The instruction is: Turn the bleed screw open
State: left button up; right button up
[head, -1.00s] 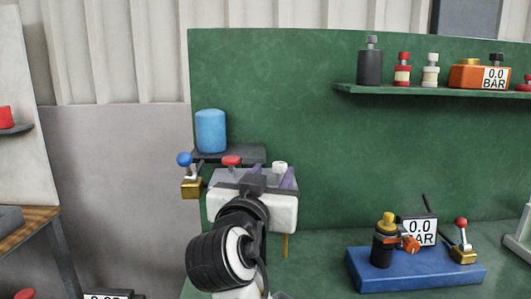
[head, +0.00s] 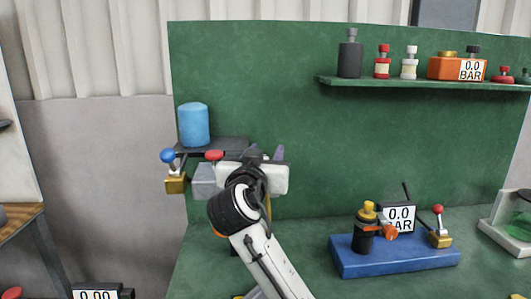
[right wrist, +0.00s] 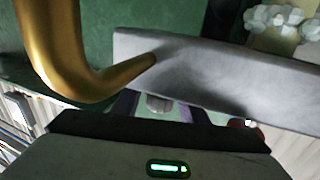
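A grey block (head: 204,181) hangs at the left end of the green back panel, with a red knob (head: 214,155) on top. My right gripper (head: 265,154) is just right of that knob and covers much of the block. In the right wrist view, its purple fingers (right wrist: 153,108) stand apart. A short grey cylinder (right wrist: 160,103), possibly the bleed screw, shows between them with gaps beside it. A grey slab (right wrist: 220,80) and a bent brass pipe (right wrist: 75,80) lie close beyond the fingers. I cannot tell whether the fingers touch the cylinder. My left gripper is not in view.
A blue-handled brass valve (head: 175,180) and a blue cylinder (head: 194,125) on a dark shelf are left of the gripper. A blue base (head: 395,258) with a gauge and fittings stands on the green bench at right. A green shelf (head: 420,83) holds several parts.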

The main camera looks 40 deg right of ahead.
grip_shut()
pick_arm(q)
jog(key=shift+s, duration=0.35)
pick_arm(e)
jog(key=shift+w+a+n+t+y, duration=0.2)
jog(key=shift+a+n+t+y, duration=0.05)
jog(key=shift+n+t+y, duration=0.6)
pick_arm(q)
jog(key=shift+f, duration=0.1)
pick_arm(e)
jog(key=shift+o, duration=0.9)
grip_release()
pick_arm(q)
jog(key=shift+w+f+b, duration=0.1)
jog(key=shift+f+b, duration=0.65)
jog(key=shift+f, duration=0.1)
pick_arm(e)
jog(key=v, duration=1)
jog(key=shift+s, duration=0.2)
